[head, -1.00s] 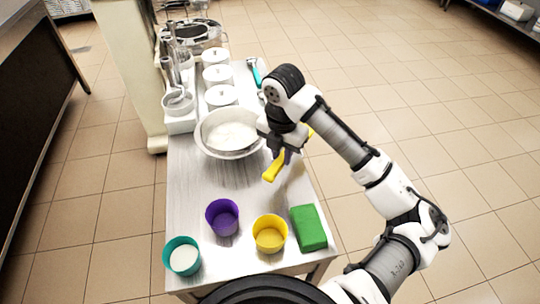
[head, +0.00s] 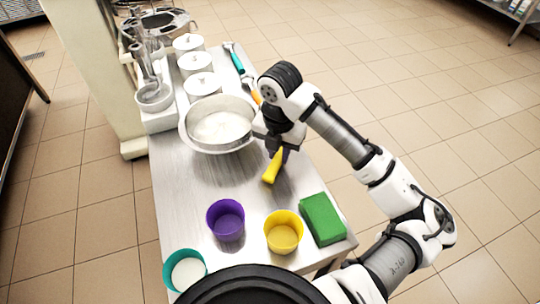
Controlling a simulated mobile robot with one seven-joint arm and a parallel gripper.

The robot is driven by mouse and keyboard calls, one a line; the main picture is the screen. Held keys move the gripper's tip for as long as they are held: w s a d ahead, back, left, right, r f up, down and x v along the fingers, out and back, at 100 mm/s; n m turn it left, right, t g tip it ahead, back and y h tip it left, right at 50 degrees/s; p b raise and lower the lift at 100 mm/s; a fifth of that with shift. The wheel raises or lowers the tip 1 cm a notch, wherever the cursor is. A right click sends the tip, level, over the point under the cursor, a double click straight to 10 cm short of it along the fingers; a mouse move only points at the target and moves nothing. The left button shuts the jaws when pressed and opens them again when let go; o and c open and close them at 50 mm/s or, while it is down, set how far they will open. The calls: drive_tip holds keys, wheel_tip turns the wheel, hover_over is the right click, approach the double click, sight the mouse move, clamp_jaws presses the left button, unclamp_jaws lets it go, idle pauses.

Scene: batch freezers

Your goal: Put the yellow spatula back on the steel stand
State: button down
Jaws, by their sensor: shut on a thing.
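The yellow spatula (head: 271,169) is held by my gripper (head: 279,150), which is shut on it. Its yellow end points down and toward the front of the picture, above the steel table; whether it touches cannot be told. The rest of the spatula is hidden by the gripper and wrist. The steel stand appears to be this long steel-topped table (head: 185,190). My gripper is over its right half, just right of a wide metal bowl (head: 190,140) with white contents.
A purple cup (head: 226,222), a yellow cup (head: 284,233), a teal cup (head: 184,268) and a green block (head: 322,219) stand at the front. White lidded tubs (head: 196,63) and a teal-handled utensil (head: 235,61) are behind. An orange-handled utensil (head: 256,97) lies near my wrist.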

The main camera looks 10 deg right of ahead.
drive_tip(key=shift+d+f, duration=0.1)
drive_tip(key=shift+f, duration=0.15)
drive_tip(key=shift+f, duration=0.2)
drive_tip(key=c, duration=1.3)
unclamp_jaws()
drive_tip(key=shift+o, duration=0.2)
wheel_tip(320, 180, up, 12)
drive_tip(key=shift+s+a+r, duration=0.2)
drive_tip(key=shift+s, duration=0.05)
